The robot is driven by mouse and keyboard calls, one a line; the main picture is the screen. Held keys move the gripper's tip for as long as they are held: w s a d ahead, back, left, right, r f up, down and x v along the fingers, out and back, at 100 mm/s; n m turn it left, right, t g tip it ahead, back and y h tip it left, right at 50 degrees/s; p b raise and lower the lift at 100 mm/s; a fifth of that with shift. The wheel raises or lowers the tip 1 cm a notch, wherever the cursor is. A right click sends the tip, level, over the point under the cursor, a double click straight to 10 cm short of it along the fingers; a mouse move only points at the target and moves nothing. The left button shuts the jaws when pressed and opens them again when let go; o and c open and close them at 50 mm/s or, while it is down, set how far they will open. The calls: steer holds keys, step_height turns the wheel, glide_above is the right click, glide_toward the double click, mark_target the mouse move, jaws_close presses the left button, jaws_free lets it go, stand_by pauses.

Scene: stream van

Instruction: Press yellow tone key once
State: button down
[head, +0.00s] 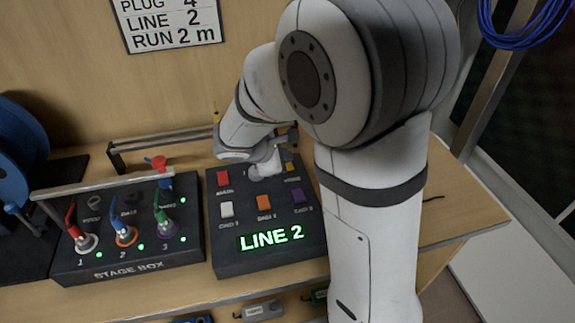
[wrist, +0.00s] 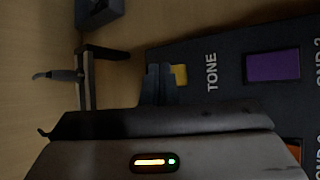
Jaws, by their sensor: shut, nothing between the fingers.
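The yellow tone key (wrist: 181,75) is partly covered by my gripper's dark fingertips (wrist: 162,82) in the wrist view, beside the printed word TONE. In the head view only a small part of the yellow key (head: 290,167) shows at the far right of the dark key box (head: 228,262). My gripper is shut and empty, with its tips at the key. I cannot tell whether they touch it or whether it is pressed down. The box's green display (head: 271,238) reads LINE 2.
Close to the tone key are a purple key (wrist: 272,66), an orange key (head: 264,202), a white key (head: 227,209) and a red key (head: 223,178). A stage box (head: 128,268) with coloured plugs stands to the left. A rail (head: 160,143) lies behind.

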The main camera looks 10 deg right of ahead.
steer(key=shift+f, duration=0.1)
steer(key=shift+f+b, duration=0.35)
steer(key=shift+b, duration=0.15)
steer(key=shift+f+b, duration=0.4)
stand_by(0.6)
steer(key=shift+r, duration=0.1)
steer(key=shift+r+p, duration=0.6)
steer(key=shift+r, duration=0.15)
step_height(320, 180, up, 5)
steer(key=p, duration=0.4)
stand_by(0.8)
